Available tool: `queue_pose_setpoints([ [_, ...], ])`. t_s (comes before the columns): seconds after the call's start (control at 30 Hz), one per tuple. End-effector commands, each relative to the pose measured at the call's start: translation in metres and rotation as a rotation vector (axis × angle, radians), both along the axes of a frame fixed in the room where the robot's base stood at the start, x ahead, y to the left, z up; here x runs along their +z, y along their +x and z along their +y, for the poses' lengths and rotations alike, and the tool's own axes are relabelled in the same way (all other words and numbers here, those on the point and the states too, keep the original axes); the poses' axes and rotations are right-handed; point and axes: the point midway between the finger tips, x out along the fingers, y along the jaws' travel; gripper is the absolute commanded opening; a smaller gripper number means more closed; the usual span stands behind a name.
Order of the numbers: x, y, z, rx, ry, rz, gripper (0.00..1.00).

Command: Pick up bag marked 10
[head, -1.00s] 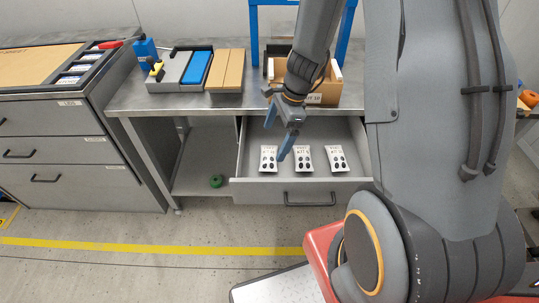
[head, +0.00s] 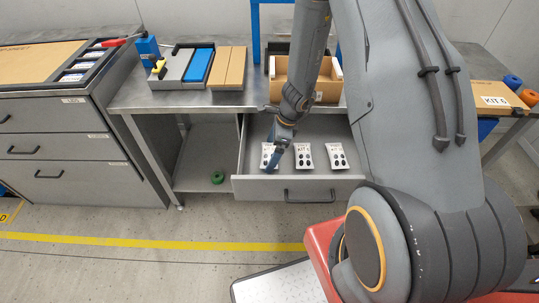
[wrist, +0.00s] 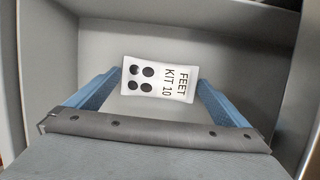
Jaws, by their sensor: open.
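The bag marked 10 (wrist: 158,80) is a small white pouch printed "FEET KIT 10" with several dark round feet showing. It lies flat on the grey floor of the open drawer. In the head view, it is the leftmost bag (head: 267,150), partly hidden by my gripper (head: 273,163). My gripper is open and points down over this bag. In the wrist view, the blue fingers stand on either side of the bag, with no visible grip on it.
The open drawer (head: 258,189) also holds a middle bag (head: 304,156) and a right bag (head: 337,157). Drawer walls surround my gripper. A cardboard box (head: 327,88) stands on the bench above. A green ring (head: 217,177) lies on the lower shelf.

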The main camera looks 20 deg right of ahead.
Motion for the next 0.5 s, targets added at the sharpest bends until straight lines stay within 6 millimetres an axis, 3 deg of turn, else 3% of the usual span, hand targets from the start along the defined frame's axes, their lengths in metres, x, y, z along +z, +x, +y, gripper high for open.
queue_pose_setpoints([
  [0.27,-0.0024,0.0002,0.0008,0.002,0.0,-0.001,0.98],
  [0.43,-0.0022,0.0001,0.0008,0.002,0.0,-0.001,0.7],
  [0.5,-0.0021,0.0002,0.0007,0.002,0.0,-0.001,0.65],
])
